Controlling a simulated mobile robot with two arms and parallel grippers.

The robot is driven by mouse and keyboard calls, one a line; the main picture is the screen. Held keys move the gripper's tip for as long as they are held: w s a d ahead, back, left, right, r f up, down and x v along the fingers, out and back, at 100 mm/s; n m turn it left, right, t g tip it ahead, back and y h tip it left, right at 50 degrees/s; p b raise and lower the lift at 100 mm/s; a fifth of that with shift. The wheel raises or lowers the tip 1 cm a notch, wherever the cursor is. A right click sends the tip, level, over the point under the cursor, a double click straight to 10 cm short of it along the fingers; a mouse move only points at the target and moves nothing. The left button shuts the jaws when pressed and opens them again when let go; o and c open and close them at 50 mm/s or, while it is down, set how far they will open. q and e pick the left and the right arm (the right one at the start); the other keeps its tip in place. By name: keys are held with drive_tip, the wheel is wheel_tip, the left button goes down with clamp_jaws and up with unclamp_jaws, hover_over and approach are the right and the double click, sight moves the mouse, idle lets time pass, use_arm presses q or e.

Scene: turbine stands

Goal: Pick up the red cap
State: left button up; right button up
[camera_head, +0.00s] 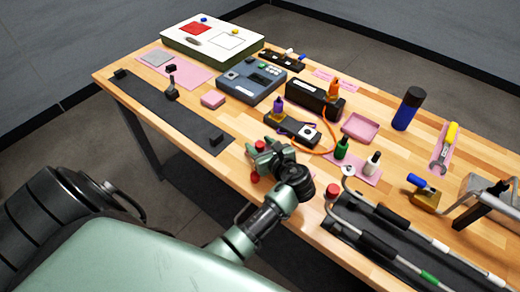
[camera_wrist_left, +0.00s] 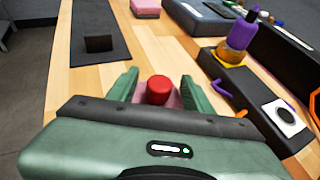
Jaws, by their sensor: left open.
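The red cap (camera_wrist_left: 158,92) is a short red cylinder in the left wrist view, between the two green fingers of my left gripper (camera_wrist_left: 159,84). A pink surface shows behind and beside it. The fingers are apart, with a gap visible on each side of the cap. In the head view my left gripper (camera_head: 264,160) is low at the near edge of the table, and a red piece (camera_head: 260,146) shows beside its fingers. The cap's lower part is hidden by the gripper body. My right gripper is not in view.
A black device with a purple-topped bottle (camera_wrist_left: 241,33) stands right of the gripper. A dark mat (camera_head: 165,108) with black blocks lies to the left. Another red-topped item (camera_head: 331,191) stands to the right, near a black tray (camera_head: 375,245) with rods. Bare wood lies between.

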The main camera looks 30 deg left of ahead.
use_arm(q)
drive_tip(key=shift+r, duration=0.1)
drive_tip(key=shift+c, duration=1.2)
clamp_jaws()
drive_tip(key=shift+s, duration=0.1)
